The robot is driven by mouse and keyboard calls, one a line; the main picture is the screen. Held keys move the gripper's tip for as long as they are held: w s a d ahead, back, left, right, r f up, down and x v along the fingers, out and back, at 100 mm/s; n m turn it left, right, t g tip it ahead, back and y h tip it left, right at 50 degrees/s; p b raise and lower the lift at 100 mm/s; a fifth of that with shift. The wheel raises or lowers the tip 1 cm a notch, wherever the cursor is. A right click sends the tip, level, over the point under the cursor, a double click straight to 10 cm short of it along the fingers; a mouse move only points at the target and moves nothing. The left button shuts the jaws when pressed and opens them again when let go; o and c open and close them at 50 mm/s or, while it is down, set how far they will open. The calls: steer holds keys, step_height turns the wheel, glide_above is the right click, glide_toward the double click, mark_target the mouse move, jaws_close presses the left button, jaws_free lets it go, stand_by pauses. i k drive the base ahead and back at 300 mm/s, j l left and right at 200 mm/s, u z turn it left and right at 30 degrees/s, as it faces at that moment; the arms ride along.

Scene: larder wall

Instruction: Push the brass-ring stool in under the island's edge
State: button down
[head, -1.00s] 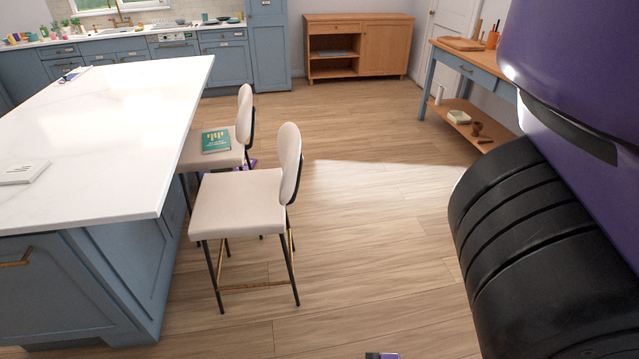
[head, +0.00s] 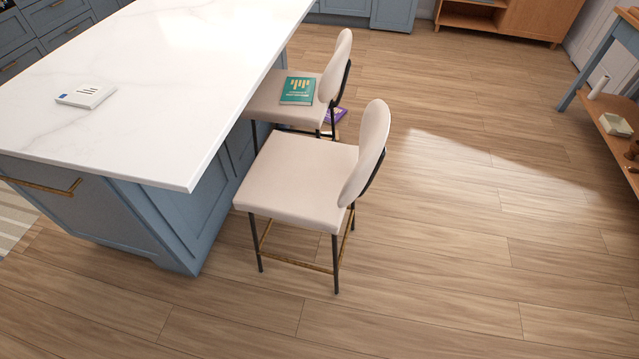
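A cream stool (head: 295,178) with black legs and a brass foot ring (head: 296,262) stands upright beside the island (head: 150,110), nearest me. Its padded back (head: 368,150) faces right, away from the island. Its seat's left side is close to the white top's edge, and most of the seat is out in the open. A second cream stool (head: 262,100) stands just behind it, with a green book (head: 298,90) on its seat. The second stool's lower part is mostly hidden. My gripper is not in view.
A purple item (head: 337,115) lies low by the second stool. A white booklet (head: 87,96) is on the island top. A wooden bench with a low shelf (head: 610,130) stands at right. The floor (head: 460,270) right of and before the stools is clear.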

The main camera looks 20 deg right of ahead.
mark_target(310, 182)
steer(key=i+l, duration=0.25)
steer(key=i+l+u, duration=0.15)
steer(key=i+l, duration=0.15)
steer(key=l, duration=0.2)
steer(key=i+l, duration=0.25)
steer(key=i+l+u, duration=0.15)
steer(key=l, duration=0.35)
steer(key=i, duration=0.1)
